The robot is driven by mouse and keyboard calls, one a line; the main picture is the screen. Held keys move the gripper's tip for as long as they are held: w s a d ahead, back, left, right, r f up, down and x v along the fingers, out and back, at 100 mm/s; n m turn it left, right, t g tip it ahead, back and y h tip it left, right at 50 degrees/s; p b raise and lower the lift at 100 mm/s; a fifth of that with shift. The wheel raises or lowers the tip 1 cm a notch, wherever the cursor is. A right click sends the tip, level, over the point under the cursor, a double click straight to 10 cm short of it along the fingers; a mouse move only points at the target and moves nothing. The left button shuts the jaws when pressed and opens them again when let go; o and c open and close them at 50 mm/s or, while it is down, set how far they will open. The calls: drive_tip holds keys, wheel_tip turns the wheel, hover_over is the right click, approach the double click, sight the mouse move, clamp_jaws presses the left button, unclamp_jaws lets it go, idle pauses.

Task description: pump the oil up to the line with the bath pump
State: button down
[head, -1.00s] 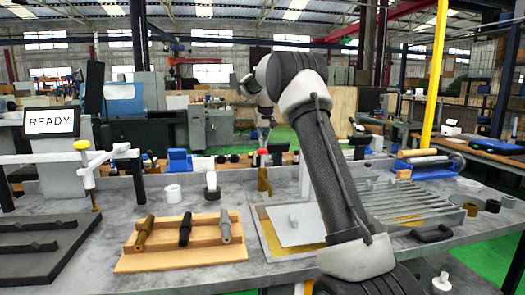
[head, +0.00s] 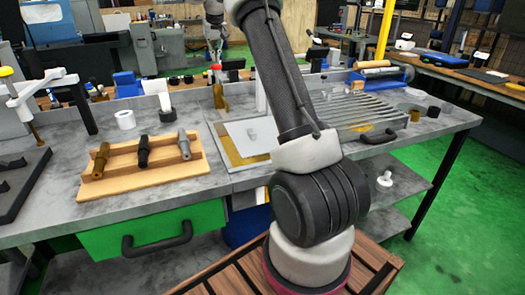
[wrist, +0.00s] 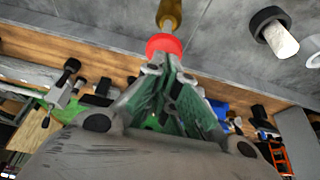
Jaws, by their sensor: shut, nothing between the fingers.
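A brass-coloured pump with a red knob (head: 215,67) stands upright at the back of the grey bench, behind the oil bath. Its brass body (head: 219,95) shows below the knob. In the wrist view, the red knob (wrist: 164,44) is right at my fingertips, with the brass shaft (wrist: 170,14) beyond it. My gripper (wrist: 166,62) is shut with nothing between its fingers; it also shows above the knob in the head view (head: 214,56). I cannot tell whether they touch. Yellowish oil (head: 229,147) shows beside a pale plate (head: 250,134). I cannot make out a level line.
A wooden rack (head: 145,168) with several dark and brass handles stands left of the bath. A slatted grey tray (head: 350,113) lies to the right. A white roll (head: 125,120) and a black-and-white cylinder (head: 167,106) stand behind the rack. A green drawer (head: 140,232) is below.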

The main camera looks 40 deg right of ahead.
drive_tip(key=shift+r, duration=2.45)
drive_tip(key=shift+s+a+r, duration=0.1)
drive_tip(key=shift+s+r, duration=0.1)
drive_tip(key=s+a+r+n, duration=0.1)
drive_tip(key=s+a+r, duration=0.15)
drive_tip(key=s, duration=0.55)
drive_tip(key=s+a+r, duration=0.2)
drive_tip(key=s+a, duration=0.1)
drive_tip(key=s, duration=0.6)
drive_tip(key=s+a+r+n, duration=0.1)
drive_tip(key=s+a+r, duration=0.15)
drive_tip(key=s, duration=0.55)
drive_tip(key=s+a+f, duration=0.1)
drive_tip(key=s+f, duration=0.3)
drive_tip(key=s, duration=0.5)
drive_tip(key=s+a+f, duration=0.2)
drive_tip(key=s+f, duration=0.3)
drive_tip(key=s, duration=0.3)
drive_tip(key=s+a+f+n+y, duration=0.1)
drive_tip(key=s+f, duration=0.3)
drive_tip(key=s, duration=0.5)
drive_tip(key=shift+s+a+f, duration=0.35)
drive_tip(key=shift+a+f, duration=0.05)
drive_tip(key=shift+a, duration=0.15)
